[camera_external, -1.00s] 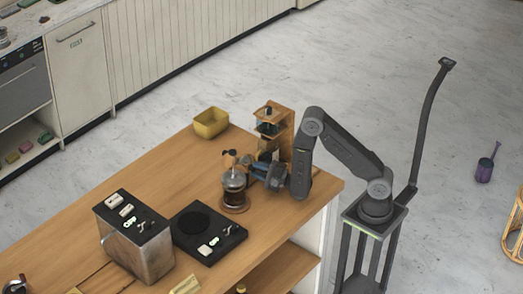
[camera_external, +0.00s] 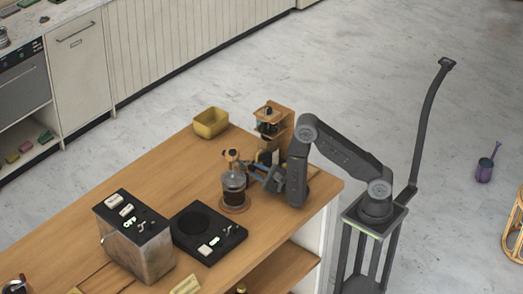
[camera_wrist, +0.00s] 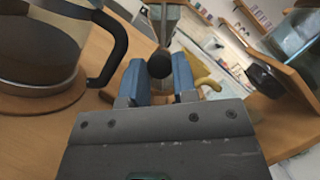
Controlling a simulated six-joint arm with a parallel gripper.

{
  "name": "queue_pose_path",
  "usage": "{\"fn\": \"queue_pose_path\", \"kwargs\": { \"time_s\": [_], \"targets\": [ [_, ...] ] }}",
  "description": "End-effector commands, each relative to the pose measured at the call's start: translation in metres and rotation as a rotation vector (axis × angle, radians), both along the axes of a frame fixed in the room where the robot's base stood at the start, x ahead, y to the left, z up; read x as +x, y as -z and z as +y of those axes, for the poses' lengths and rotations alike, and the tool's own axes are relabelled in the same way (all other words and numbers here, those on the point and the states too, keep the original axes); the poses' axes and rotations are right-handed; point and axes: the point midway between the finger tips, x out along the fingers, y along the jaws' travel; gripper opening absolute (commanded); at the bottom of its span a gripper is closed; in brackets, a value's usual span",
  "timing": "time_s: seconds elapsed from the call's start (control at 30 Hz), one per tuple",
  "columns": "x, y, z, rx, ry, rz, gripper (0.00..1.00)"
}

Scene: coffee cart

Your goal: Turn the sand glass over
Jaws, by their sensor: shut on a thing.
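My gripper (camera_wrist: 160,85) is shut on a narrow thing that looks like the sand glass. In the external view my gripper (camera_external: 258,171) reaches left over the counter, just right of the glass coffee pot.
The glass coffee pot (camera_external: 234,182) stands close by on a round wooden coaster (camera_external: 236,208); its black handle (camera_wrist: 113,45) is near my fingers. A wooden stand (camera_external: 285,134) is behind. A yellow bin (camera_external: 210,124), black scale (camera_external: 208,230) and metal machine (camera_external: 140,252) are farther left.

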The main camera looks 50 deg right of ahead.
Motion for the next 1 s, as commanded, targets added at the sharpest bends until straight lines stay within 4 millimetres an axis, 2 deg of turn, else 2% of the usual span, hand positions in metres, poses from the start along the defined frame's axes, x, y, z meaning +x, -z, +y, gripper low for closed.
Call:
{"fn": "queue_pose_path", "kwargs": {
  "time_s": [0.17, 0.2, 0.3, 0.63, 0.83, 0.87, 0.9, 0.93, 0.97, 1.0],
  "targets": [
    [0.001, 0.000, -0.001, -0.001, 0.005, 0.001, 0.03],
    [0.001, 0.000, -0.001, -0.001, 0.005, 0.001, 0.29],
    [0.000, 0.000, -0.001, -0.001, 0.003, 0.001, 0.37],
    [0.000, -0.006, 0.000, -0.001, 0.002, -0.002, 0.37],
    [0.001, -0.035, -0.001, 0.002, 0.005, -0.010, 0.37],
    [0.001, -0.040, -0.001, 0.004, 0.006, -0.010, 0.40],
    [0.000, -0.048, -0.001, 0.005, 0.006, -0.015, 0.50],
    [-0.007, -0.051, 0.007, 0.005, 0.000, -0.014, 0.57],
    [-0.012, -0.054, 0.012, 0.006, -0.001, -0.014, 0.54],
    [-0.019, -0.059, 0.017, 0.006, -0.001, -0.013, 0.37]
  ]
}}
